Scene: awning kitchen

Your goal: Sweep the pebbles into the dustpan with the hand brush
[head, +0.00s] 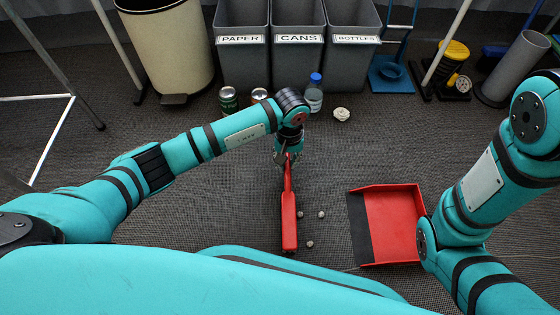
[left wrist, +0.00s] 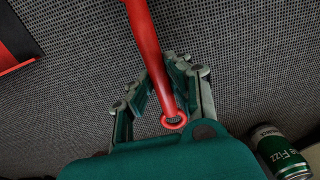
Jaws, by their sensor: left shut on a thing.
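The red hand brush (head: 289,220) lies lengthwise with its head toward me, on or just above the grey carpet; its bristles are hidden. My left gripper (head: 288,161) is shut on its handle near the far end. In the left wrist view the red handle (left wrist: 150,50) runs between the fingers (left wrist: 160,90), with its ring end near the palm.
Grey bins (head: 297,60) labelled paper, cans and bottles stand at the back. A green can (head: 229,100), a bottle (head: 314,95) and a crumpled white ball (head: 341,114) lie or stand before them. Carpet between the pebbles and dustpan is clear.

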